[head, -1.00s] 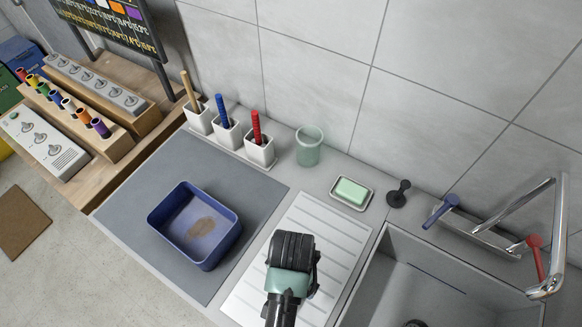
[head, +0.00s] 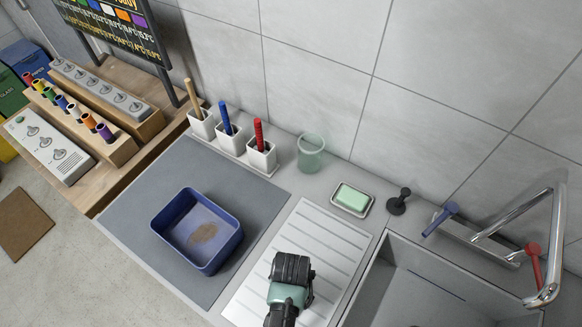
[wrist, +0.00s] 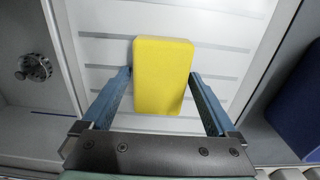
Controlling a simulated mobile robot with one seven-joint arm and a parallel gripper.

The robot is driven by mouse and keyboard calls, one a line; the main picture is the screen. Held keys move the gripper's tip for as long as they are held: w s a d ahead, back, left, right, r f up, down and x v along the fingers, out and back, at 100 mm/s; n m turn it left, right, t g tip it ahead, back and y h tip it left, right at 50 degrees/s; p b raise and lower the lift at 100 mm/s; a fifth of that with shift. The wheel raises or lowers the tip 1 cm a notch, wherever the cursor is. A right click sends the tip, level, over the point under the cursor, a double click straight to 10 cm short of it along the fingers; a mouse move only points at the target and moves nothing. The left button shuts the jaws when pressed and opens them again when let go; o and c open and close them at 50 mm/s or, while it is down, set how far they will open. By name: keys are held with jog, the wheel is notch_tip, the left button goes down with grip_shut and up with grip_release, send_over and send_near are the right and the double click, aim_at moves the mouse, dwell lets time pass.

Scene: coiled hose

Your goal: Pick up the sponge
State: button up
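The yellow sponge (wrist: 163,75) shows in the wrist view, lying on the white ribbed drainboard (wrist: 100,52). My gripper (wrist: 160,76) is open, with one blue finger on each side of the sponge. The fingertips reach alongside it; small gaps seem to show, but I cannot tell whether either finger touches it. In the head view, my gripper (head: 290,280) is over the drainboard (head: 325,235), its fingers hidden under the wrist. The sponge is hidden there too.
A blue tub (head: 163,232) with a brown stain stands left on a grey mat (head: 180,165). Behind are brush holders (head: 262,158), a green glass (head: 311,150) and a soap dish (head: 369,210). The sink and tap (head: 545,290) are right.

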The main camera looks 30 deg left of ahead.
jog(key=c, duration=1.2)
jog(key=shift+o, duration=0.2)
jog(key=shift+r, duration=0.1)
notch_tip(320, 180, up, 10)
jog(key=shift+f+b, duration=0.1)
jog(key=shift+b, duration=0.4)
